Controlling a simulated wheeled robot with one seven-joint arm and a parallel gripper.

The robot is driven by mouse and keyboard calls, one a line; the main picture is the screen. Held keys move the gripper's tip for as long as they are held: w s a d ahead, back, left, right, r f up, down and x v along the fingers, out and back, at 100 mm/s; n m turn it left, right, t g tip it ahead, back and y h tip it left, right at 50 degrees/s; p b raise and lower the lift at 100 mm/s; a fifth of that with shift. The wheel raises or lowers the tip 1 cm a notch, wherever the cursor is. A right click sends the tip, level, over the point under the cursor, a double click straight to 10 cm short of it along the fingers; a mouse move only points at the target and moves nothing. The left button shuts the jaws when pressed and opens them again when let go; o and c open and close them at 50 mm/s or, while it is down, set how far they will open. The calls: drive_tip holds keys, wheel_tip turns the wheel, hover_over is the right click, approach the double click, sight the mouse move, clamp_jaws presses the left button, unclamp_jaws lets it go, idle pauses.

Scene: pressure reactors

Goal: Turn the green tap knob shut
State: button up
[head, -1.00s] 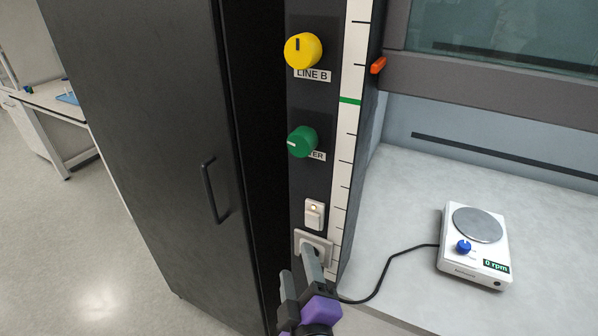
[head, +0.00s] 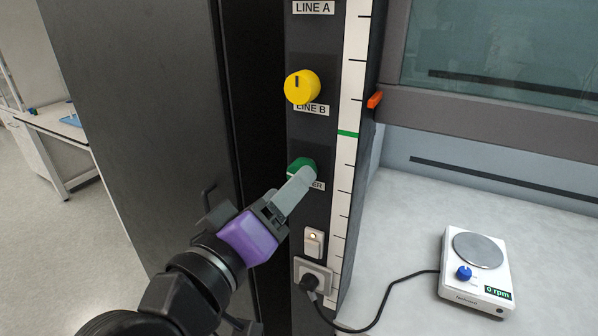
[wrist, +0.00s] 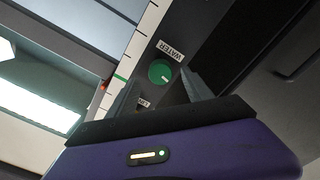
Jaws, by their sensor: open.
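The green tap knob (head: 302,165) sits on the dark vertical panel above a label ending in "ER". In the wrist view the green knob (wrist: 160,71) shows whole, with a white pointer mark and the label WATER. My gripper (head: 305,178) reaches up from the lower left, and its fingers cover part of the knob in the head view. In the wrist view my gripper (wrist: 158,85) is open, one finger on each side of the knob in the picture. I cannot tell whether the fingers touch it.
A yellow knob (head: 302,87) labelled LINE B is above. A white switch (head: 313,242) and a socket with a plug (head: 312,276) are below. A dark cabinet door (head: 140,120) stands left. A hotplate (head: 475,270) rests on the bench at right.

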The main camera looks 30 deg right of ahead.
sight(298, 164)
drive_tip(key=shift+p+x, duration=0.5)
drive_tip(key=shift+x, duration=1.95)
clamp_jaws()
